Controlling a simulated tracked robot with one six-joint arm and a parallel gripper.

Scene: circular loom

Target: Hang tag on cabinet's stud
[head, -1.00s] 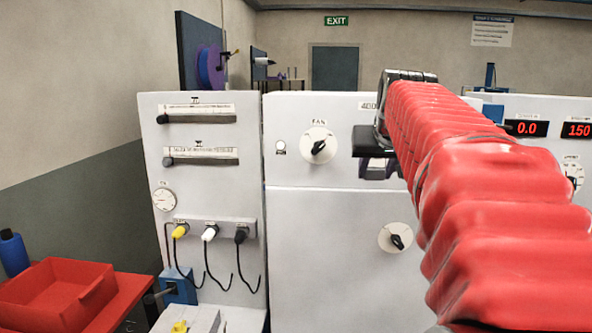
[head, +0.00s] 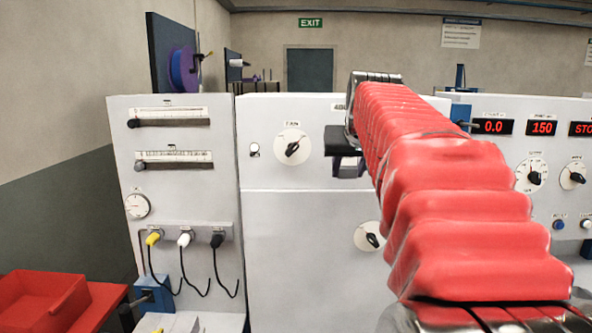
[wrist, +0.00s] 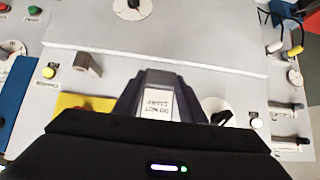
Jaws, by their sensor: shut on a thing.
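My gripper (wrist: 160,100) is shut on a white tag (wrist: 158,103) with printed words, held between dark fingers in front of the cabinet (head: 300,225). In the head view my red-sleeved arm hides much of the gripper; its dark end (head: 346,165) shows beside the fan knob. A small round white piece (head: 254,149) stands left of that knob; it also shows in the wrist view (wrist: 255,122), right of the tag. A grey piece (wrist: 88,65) juts from the cabinet left of the tag. I cannot tell which is the stud. The tag appears apart from both.
The fan knob (head: 292,146) is close to my gripper. A yellow plate (wrist: 85,103) lies left of the fingers in the wrist view. Cables with plugs (head: 185,239) hang on the left panel. A red bin (head: 40,300) stands at lower left.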

